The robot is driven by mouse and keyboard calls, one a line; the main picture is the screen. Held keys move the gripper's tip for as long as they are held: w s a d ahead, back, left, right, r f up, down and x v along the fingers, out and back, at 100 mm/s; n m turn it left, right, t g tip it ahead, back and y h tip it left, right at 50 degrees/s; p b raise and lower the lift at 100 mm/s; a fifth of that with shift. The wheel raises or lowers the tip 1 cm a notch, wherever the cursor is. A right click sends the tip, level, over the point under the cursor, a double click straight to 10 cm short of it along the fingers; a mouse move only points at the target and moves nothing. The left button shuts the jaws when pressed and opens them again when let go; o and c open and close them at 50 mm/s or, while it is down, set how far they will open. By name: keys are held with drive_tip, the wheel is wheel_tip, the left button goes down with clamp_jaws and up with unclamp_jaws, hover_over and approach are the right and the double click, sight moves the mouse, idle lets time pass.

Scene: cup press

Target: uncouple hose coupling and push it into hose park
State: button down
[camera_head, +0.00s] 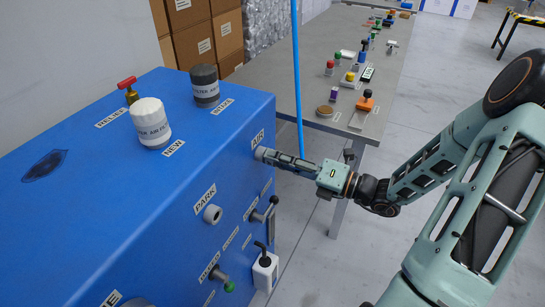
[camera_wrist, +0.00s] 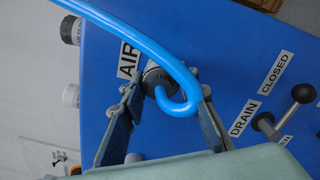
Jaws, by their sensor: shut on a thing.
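The hose coupling (camera_head: 260,153) is a grey cylinder at the port marked AIR on the blue cabinet's side face. In the wrist view the dark grey coupling (camera_wrist: 154,76) sits between my fingers, with the blue hose (camera_wrist: 140,38) curling in front of it. The hose (camera_head: 297,70) comes down from above in the head view. My gripper (camera_head: 268,155) is shut on the coupling, pointing at the cabinet face. Its fingers also show in the wrist view (camera_wrist: 163,95). The hose park (camera_head: 212,214) is a grey ring under the PARK label, left of and below AIR, with nothing in it.
The blue cabinet (camera_head: 90,220) carries a white filter (camera_head: 150,122), a dark filter (camera_head: 205,85) and a red-handled relief valve (camera_head: 128,88). A drain lever (camera_head: 265,212), a green-tipped valve (camera_head: 222,280) and a pump bottle (camera_head: 264,268) stick out below. A grey table (camera_head: 350,115) stands behind.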

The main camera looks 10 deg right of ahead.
drive_tip(key=n+b, duration=0.1)
drive_tip(key=n, duration=0.2)
drive_tip(key=shift+n, duration=0.3)
drive_tip(key=shift+n+b, duration=0.3)
drive_tip(key=shift+n, duration=1.2)
drive_tip(key=n+b, duration=0.1)
drive_tip(key=n, duration=0.1)
drive_tip(key=shift+f+n+b, duration=0.1)
drive_tip(key=shift+n+b, duration=0.2)
drive_tip(key=shift+n, duration=0.1)
drive_tip(key=shift+n+b, duration=0.6)
drive_tip(key=shift+n, duration=0.7)
drive_tip(key=shift+s+d+p, duration=0.35)
drive_tip(key=shift+d+p, duration=0.05)
drive_tip(key=shift+d, duration=0.15)
